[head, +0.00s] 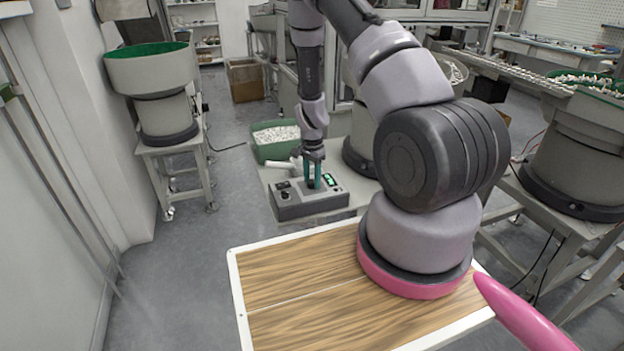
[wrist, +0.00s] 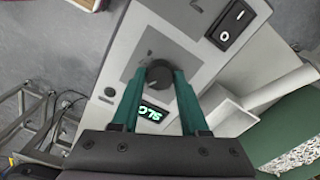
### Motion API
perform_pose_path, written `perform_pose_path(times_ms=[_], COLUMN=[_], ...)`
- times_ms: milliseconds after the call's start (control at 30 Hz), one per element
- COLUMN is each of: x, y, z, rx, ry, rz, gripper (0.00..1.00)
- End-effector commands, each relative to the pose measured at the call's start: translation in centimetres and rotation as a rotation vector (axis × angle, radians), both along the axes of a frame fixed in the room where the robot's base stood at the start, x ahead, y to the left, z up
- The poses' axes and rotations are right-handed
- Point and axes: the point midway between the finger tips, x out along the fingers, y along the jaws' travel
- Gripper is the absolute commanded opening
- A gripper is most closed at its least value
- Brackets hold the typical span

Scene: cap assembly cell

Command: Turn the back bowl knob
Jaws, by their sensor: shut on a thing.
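The back bowl knob (wrist: 158,74) is a round dark knob on a grey control box, seen in the wrist view between my fingertips. My gripper (wrist: 157,80) points down at the box, its two green fingers shut on the knob from either side. A small lit display (wrist: 152,112) with green characters sits beside the knob, between the fingers. A black rocker switch (wrist: 231,25) is on the same panel. In the head view my gripper (head: 317,183) reaches down onto the control box (head: 312,206), and the knob is hidden behind the fingers.
A green bin of white parts (head: 277,142) stands behind the box. A bowl feeder (head: 150,75) with a green rim stands at the left, and another (head: 575,160) at the right. Open grey floor (head: 190,250) lies left of the box.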

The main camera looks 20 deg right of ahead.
Motion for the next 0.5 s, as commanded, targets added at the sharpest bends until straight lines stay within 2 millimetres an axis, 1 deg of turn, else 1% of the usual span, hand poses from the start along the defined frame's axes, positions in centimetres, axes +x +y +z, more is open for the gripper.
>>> perform_pose_path(times_ms=[433, 467, 500], x=[0.06, 0.06, 0.06], y=[0.02, 0.02, 0.02], z=[0.04, 0.04, 0.03], rx=[0.0, 0.0, 0.0], ry=[-0.001, -0.001, -0.001], rz=[-0.011, -0.01, -0.01], gripper=[0.0, 0.48, 0.63])
